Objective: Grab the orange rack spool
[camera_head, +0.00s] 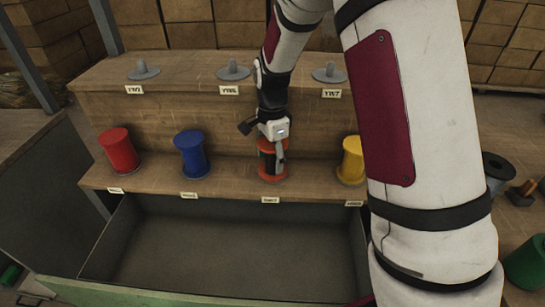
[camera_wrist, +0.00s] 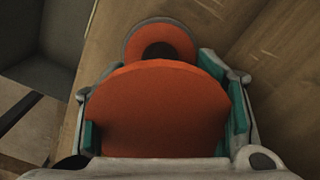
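The orange rack spool (camera_head: 270,176) stands upright on the lower wooden shelf, third from the left. It has orange end discs and a dark middle, which my gripper partly hides. My gripper (camera_head: 272,152) reaches down over the spool. In the wrist view the spool's near orange disc (camera_wrist: 155,110) fills the space between my teal-padded fingers (camera_wrist: 166,115), one on each side. The far disc shows beyond it. The disc hides the inner ends of the fingers, so I cannot tell whether they press on the spool.
Red (camera_head: 119,151), blue (camera_head: 192,155) and yellow (camera_head: 352,160) spools share the shelf. Grey holders (camera_head: 233,71) stand on the upper level. An open, empty dark bin (camera_head: 225,245) lies below the shelf. My arm covers the right side.

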